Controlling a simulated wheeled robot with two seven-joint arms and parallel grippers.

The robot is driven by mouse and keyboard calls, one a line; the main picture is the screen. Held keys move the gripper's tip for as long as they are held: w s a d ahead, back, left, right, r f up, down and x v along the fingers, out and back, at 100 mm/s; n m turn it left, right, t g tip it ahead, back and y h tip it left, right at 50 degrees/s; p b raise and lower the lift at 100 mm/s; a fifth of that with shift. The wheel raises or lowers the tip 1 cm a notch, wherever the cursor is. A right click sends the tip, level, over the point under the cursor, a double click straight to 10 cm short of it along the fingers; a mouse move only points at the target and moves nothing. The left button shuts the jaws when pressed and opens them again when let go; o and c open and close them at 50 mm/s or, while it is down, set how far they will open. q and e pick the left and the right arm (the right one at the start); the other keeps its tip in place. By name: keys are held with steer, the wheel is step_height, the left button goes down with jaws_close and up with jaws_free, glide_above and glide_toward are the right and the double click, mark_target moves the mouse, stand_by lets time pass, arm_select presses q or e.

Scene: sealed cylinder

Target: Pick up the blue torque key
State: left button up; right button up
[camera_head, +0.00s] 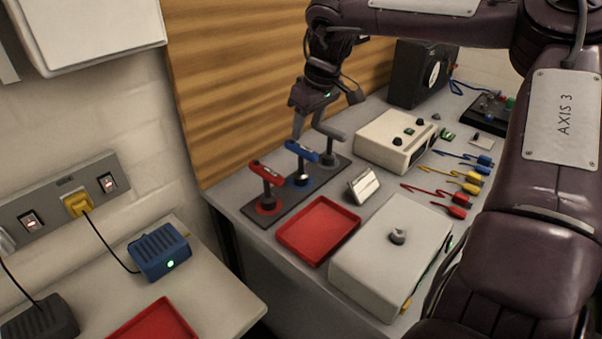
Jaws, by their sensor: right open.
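The blue torque key (301,152) stands upright in a rack (283,205) on the grey bench, between a red key (266,172) and a grey key (329,133). Its blue handle lies across the top of a short post above a blue ring. My right gripper (309,128) is open and points down, just above and behind the blue key's handle in the picture. I cannot tell whether a finger touches the handle. My left gripper is not in view.
A red tray (319,230) and a pale box with a knob (390,255) stand in front of the rack. A small tilted display (363,186) and a cream instrument (396,140) are to its right. Coloured leads (455,185) lie farther right. A corrugated wooden panel (240,85) rises behind.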

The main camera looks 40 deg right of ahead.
mark_target(300, 156)
steer(key=b+x, duration=0.1)
steer(key=x, duration=0.1)
steer(key=d+x, duration=0.1)
steer(key=shift+w+f+b, duration=0.2)
steer(key=shift+f+b, duration=0.15)
steer(key=shift+w+f, duration=0.15)
steer(key=shift+f, duration=0.15)
steer(key=shift+w+f, duration=0.1)
steer(key=shift+f, duration=0.5)
steer(key=p+x, duration=0.1)
steer(key=x, duration=0.5)
steer(key=shift+w+r, duration=0.1)
steer(key=shift+w, duration=0.05)
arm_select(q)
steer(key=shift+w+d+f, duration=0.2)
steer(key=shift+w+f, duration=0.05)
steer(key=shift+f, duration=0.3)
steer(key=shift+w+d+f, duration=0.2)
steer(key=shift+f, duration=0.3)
arm_select(e)
jaws_close()
steer(key=shift+r, duration=0.1)
